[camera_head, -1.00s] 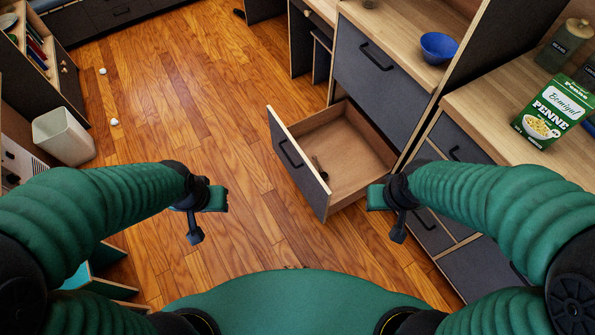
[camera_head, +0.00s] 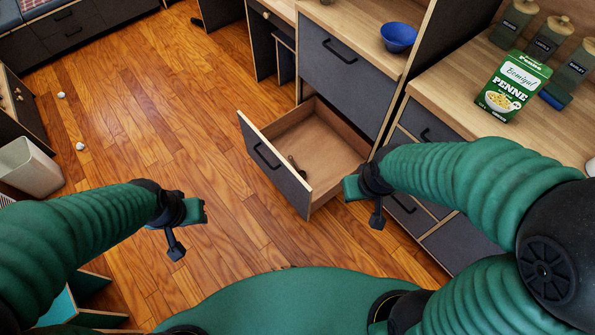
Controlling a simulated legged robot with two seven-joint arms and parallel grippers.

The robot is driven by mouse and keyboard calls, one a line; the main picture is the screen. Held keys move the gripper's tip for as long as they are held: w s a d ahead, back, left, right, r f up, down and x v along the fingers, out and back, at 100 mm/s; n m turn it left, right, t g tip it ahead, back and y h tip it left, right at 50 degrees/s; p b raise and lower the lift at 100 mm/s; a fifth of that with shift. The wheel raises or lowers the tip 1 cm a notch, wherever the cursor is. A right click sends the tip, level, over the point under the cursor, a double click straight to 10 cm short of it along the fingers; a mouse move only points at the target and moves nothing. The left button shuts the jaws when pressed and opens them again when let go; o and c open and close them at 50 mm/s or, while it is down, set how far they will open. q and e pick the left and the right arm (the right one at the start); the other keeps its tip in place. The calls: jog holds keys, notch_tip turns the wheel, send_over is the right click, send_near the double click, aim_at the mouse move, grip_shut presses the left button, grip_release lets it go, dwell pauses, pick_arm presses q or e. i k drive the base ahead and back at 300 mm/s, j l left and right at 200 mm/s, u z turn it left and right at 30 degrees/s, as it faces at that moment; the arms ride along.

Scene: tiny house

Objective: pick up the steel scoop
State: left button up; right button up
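A small dark, slim object (camera_head: 297,167), which looks like the scoop, lies inside the open drawer (camera_head: 328,152) near its front panel. It is too small to make out its steel or full shape. My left gripper (camera_head: 186,228) hangs over the floor, left of the drawer and apart from it. My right gripper (camera_head: 364,203) is just right of the drawer's front corner in the picture, with nothing seen in it. The finger gaps of both grippers are not clear from this angle.
A blue bowl (camera_head: 398,37) stands on the wooden counter. A green penne box (camera_head: 513,87) and several jars (camera_head: 552,36) stand on the right worktop. A white bin (camera_head: 30,167) is at the left. The wooden floor (camera_head: 170,110) left of the drawer is mostly clear.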

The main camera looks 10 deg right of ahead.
aim_at(302, 173)
jog(key=i+j, duration=0.3)
jog(key=i, duration=0.2)
jog(key=i+j, duration=0.3)
jog(key=i, duration=0.2)
jog(key=i+j+u, duration=0.1)
jog(key=i+j, duration=0.25)
jog(key=i, duration=0.15)
